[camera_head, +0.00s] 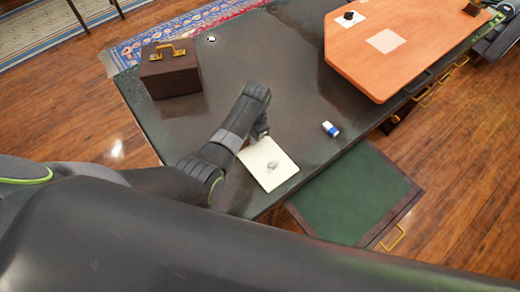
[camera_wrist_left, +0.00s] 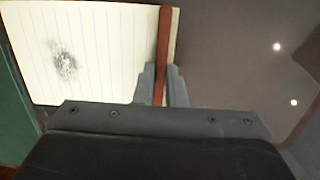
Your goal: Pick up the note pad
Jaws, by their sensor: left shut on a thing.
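The note pad (camera_head: 268,164) is a cream, lined pad with a grey smudge, at the front edge of the dark desk. My left gripper (camera_head: 260,133) is at its far edge. In the left wrist view the note pad (camera_wrist_left: 85,50) fills the upper left. There the fingers of my left gripper (camera_wrist_left: 161,75) are shut on its edge, along a reddish-brown strip that looks like its binding. Whether the pad is clear of the desk I cannot tell. My right gripper is not in view.
A blue and white eraser-like block (camera_head: 330,129) lies right of the pad. A brown case (camera_head: 170,72) stands at the back left of the desk (camera_head: 270,60). An orange wooden board (camera_head: 400,45) is at upper right. An open green-lined drawer (camera_head: 350,195) juts out in front.

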